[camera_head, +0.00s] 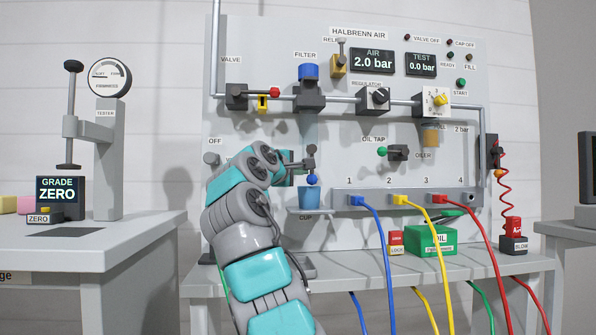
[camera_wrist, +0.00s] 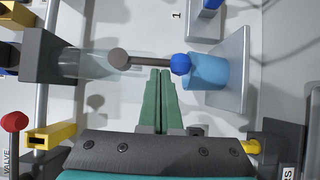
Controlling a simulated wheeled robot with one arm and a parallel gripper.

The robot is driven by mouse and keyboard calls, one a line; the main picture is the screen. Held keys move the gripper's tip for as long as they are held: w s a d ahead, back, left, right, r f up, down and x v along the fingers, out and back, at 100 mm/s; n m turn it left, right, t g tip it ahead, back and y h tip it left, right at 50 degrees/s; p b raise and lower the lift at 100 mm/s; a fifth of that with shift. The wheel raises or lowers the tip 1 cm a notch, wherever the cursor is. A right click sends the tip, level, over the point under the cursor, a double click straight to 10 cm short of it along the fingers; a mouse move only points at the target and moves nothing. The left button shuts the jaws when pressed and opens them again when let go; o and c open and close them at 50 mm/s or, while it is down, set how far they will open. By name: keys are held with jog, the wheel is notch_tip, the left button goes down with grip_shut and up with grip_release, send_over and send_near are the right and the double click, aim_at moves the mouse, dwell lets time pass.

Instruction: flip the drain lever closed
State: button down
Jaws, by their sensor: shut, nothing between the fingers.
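The drain lever (camera_head: 311,165) hangs below the filter (camera_head: 309,92), a dark rod with a grey knob at its top and a blue ball at its lower end. The rod points straight down, with the ball just above or at the mouth of the blue cup (camera_head: 309,198). In the wrist view the lever (camera_wrist: 150,62) lies across the picture, with the cup (camera_wrist: 207,72) at its ball end. My gripper (camera_wrist: 160,72) is shut and empty, its green fingertips beside the rod near the ball. I cannot tell whether they touch it. In the head view my wrist partly hides the fingers.
The oil tap (camera_head: 397,153) is to the right. The hose manifold (camera_head: 405,199) with blue, yellow and red hoses is right of the cup. The cup stands on a small shelf (camera_wrist: 238,75).

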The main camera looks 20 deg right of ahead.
jog(key=shift+s, duration=0.1)
dwell(1.1)
jog(key=shift+d+f+n, duration=0.15)
jog(key=shift+n, duration=0.15)
dwell(0.4)
jog(key=shift+d, duration=0.1)
dwell(0.9)
